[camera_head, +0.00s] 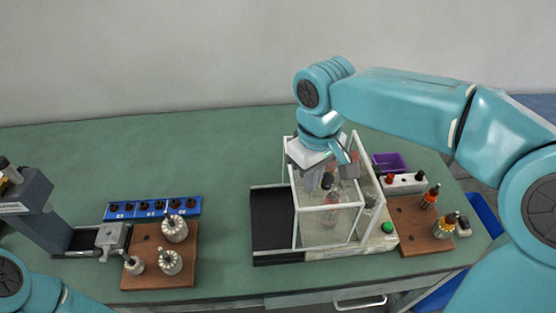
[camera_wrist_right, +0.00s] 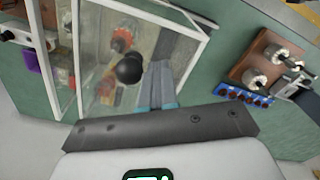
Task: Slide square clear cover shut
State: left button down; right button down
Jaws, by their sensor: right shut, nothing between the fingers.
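The square clear cover (camera_head: 296,218) is a white-framed box with see-through panels on the right half of the bench. It stands over the right part of a machine base and leaves a black bed (camera_head: 271,218) bare on its left. In the right wrist view the cover's white frame (camera_wrist_right: 75,50) and its round black knob (camera_wrist_right: 129,69) are close. My right gripper (camera_head: 348,168) is at the cover, its fingers shut and empty. In the right wrist view its fingers (camera_wrist_right: 158,88) are beside the knob; contact is unclear. My left gripper is out of view.
A wooden board (camera_head: 188,263) with several wound armatures and a blue socket strip (camera_head: 151,208) lie left. A grey machine (camera_head: 35,200) is at the far left. A purple bin (camera_head: 390,162) and a wooden board with bottles (camera_head: 412,232) are right. The bench's back left is clear.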

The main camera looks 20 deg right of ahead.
aim_at(329, 174)
jog(key=shift+s+d, duration=0.25)
jog(key=shift+d, duration=0.55)
jog(key=shift+s+d, duration=0.2)
jog(key=shift+d, duration=0.55)
jog(key=r+p, duration=0.1)
jog(key=r, duration=0.1)
jog(key=r+p, duration=0.1)
jog(key=p, duration=0.1)
jog(key=shift+a+r, duration=0.2)
jog(key=shift+r, duration=0.15)
jog(key=r+p, duration=0.2)
jog(key=a+r+p, duration=0.1)
jog(key=r+p, duration=0.1)
jog(key=shift+w+a, duration=0.15)
jog(key=shift+w+f, duration=0.15)
jog(key=shift+s, duration=0.2)
